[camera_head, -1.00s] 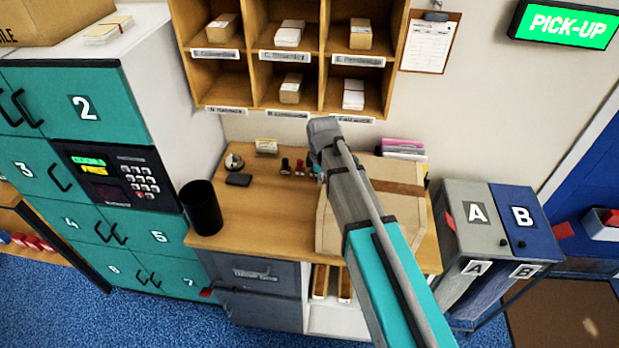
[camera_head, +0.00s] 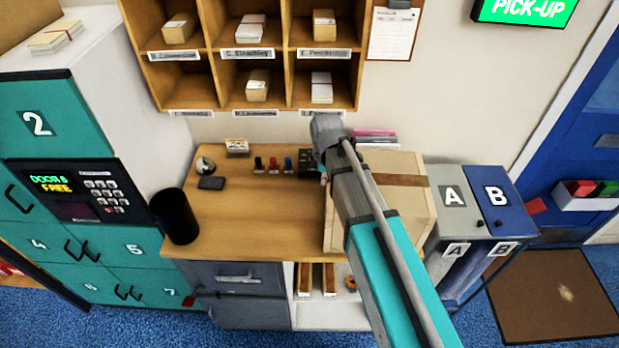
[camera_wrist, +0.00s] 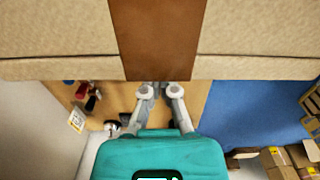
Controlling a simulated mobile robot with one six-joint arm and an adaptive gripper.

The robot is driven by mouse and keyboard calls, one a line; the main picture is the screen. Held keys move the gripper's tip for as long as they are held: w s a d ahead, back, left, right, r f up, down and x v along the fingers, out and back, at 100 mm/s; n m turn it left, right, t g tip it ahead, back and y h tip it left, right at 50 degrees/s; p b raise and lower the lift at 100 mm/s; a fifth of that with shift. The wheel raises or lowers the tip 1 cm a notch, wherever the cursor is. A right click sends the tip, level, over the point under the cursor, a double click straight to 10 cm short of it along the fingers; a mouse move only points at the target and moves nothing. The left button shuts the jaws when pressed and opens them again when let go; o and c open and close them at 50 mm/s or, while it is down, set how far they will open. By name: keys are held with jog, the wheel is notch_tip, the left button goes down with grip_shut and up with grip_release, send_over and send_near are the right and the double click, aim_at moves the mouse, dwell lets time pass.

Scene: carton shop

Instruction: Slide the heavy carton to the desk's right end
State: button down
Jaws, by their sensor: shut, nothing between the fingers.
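The heavy carton (camera_head: 408,205) is a tan box with a brown tape strip across its top. It sits on the right part of the wooden desk (camera_head: 245,215), its right side at the desk's right end. My arm crosses in front of it in the head view and hides its middle and much of its left side. In the wrist view the carton (camera_wrist: 220,40) fills the top. My gripper (camera_wrist: 159,92) is shut and empty, its fingertips at the carton's left side by the tape. They look close against it; contact cannot be told for sure. In the head view the arm hides the fingers.
Grey bin A (camera_head: 450,195) and blue bin B (camera_head: 500,200) stand just right of the desk. Pigeonholes (camera_head: 240,100) hang above. The desk's middle is clear.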

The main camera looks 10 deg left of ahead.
jog(key=shift+s, duration=0.1)
jog(key=shift+a, duration=0.1)
jog(key=a+r+p, duration=0.3)
jog(key=r+p, duration=0.7)
jog(key=shift+s+a, duration=0.3)
dwell(0.8)
jog(key=shift+s, duration=0.1)
dwell(0.6)
